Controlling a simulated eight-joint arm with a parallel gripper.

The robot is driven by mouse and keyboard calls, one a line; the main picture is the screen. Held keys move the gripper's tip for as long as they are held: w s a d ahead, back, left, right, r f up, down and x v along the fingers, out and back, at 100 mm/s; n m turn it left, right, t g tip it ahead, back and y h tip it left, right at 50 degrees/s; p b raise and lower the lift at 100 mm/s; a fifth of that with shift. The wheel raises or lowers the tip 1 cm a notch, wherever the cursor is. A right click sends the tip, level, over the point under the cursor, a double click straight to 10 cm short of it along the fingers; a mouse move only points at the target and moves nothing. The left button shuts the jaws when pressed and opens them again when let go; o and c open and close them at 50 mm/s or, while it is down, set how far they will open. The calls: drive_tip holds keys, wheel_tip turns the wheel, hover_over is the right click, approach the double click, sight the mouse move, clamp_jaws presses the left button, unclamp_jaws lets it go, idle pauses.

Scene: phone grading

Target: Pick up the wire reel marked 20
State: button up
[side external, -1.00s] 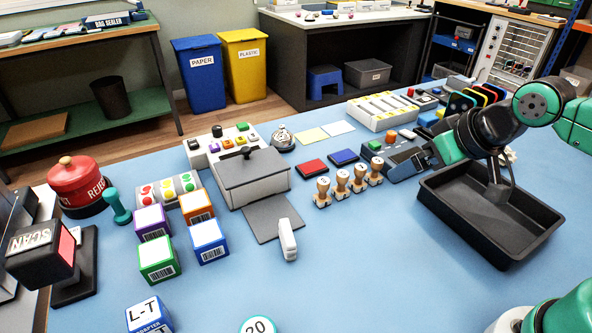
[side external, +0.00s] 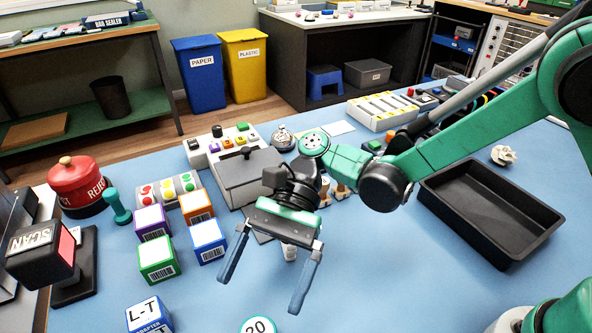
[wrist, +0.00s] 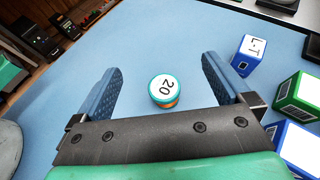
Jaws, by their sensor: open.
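The wire reel marked 20 (side external: 259,325) has a white top with a teal rim. It stands at the bottom edge of the side external view, partly cut off. In the wrist view the reel (wrist: 163,90) shows whole, with an orange band under its rim, and appears between the two fingers. My gripper (side external: 262,292) is open and empty, above the table, with its fingers pointing down toward the front. In the wrist view my gripper's blue fingers (wrist: 158,88) are spread wide on either side of the reel, apart from it.
A blue L-T adapter box (side external: 149,314) stands left of the reel. Green (side external: 157,258), blue (side external: 208,241), purple and orange boxes stand farther back. A black tray (side external: 490,212) lies at right. The blue table around the reel is clear.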

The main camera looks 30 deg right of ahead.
drive_tip(key=shift+g, duration=0.3)
drive_tip(key=f, duration=0.7)
drive_tip(key=shift+s+a+f, duration=0.15)
drive_tip(key=shift+s+f, duration=0.05)
drive_tip(key=x, duration=0.5)
drive_tip(key=c, duration=1.3)
drive_tip(key=shift+r, duration=0.1)
drive_tip(key=shift+c, duration=0.2)
